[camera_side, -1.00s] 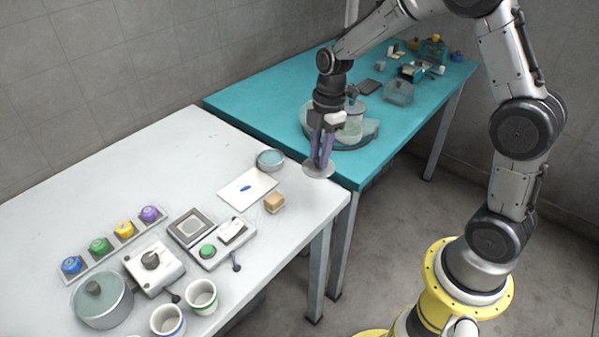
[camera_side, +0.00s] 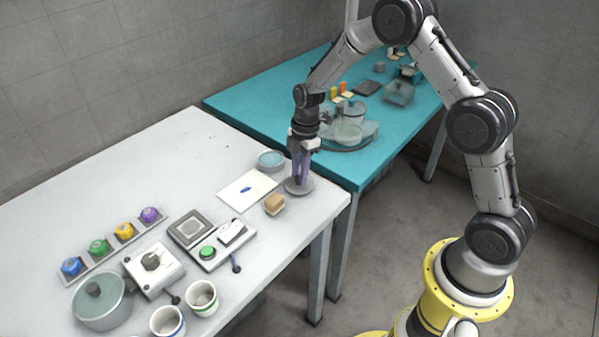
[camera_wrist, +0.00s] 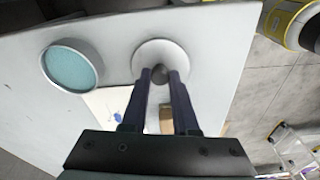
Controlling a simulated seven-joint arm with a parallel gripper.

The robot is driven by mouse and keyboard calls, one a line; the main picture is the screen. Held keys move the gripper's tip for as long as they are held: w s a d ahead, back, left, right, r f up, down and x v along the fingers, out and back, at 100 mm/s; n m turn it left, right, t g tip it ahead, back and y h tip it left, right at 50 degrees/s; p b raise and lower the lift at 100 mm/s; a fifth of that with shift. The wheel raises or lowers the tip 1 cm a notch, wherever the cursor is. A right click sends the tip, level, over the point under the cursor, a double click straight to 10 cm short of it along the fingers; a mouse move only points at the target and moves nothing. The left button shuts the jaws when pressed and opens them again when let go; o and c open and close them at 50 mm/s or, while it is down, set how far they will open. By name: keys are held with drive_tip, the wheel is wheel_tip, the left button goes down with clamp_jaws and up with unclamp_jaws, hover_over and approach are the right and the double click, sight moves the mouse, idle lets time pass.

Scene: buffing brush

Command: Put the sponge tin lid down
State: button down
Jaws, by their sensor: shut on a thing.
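The sponge tin lid (camera_side: 299,187) is a pale grey disc near the right edge of the white table. My gripper (camera_side: 301,181) points down and is shut on the knob in the lid's middle. The lid lies flat, at or just above the table top; I cannot tell if it touches. In the wrist view the lid (camera_wrist: 161,58) shows beyond my gripper (camera_wrist: 160,75), with the dark knob between the fingertips. The open round tin (camera_side: 271,161) with a teal inside stands behind and left of the lid. It also shows in the wrist view (camera_wrist: 71,66).
A white card with a blue mark (camera_side: 247,190) lies left of the lid. A tan block (camera_side: 274,204) sits close in front. The teal table (camera_side: 250,107) with a glass-covered round tray (camera_side: 349,135) is behind. White table at back left is clear.

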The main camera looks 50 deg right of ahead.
drive_tip(key=c, duration=0.7)
unclamp_jaws()
drive_tip(key=shift+f, duration=0.15)
drive_tip(key=s+r+m+t, duration=0.1)
drive_tip(key=s+r+m, duration=0.15)
drive_tip(key=r, duration=0.75)
drive_tip(key=s+r+m, duration=0.1)
drive_tip(key=s+r, duration=0.3)
drive_tip(key=r, duration=0.6)
drive_tip(key=s+a+r+m+t, duration=0.1)
drive_tip(key=s+m, duration=0.3)
drive_tip(key=s, duration=0.3)
drive_tip(key=s+a+r+m+t+h, duration=0.1)
drive_tip(key=s+m, duration=0.3)
drive_tip(key=s, duration=0.4)
drive_tip(key=s+a+r+m+t, duration=0.1)
drive_tip(key=s+r+m+t, duration=0.1)
drive_tip(key=s+m, duration=0.2)
drive_tip(key=shift+s+a+r, duration=0.1)
drive_tip(key=shift+s+r, duration=0.05)
drive_tip(key=shift+s, duration=1.65)
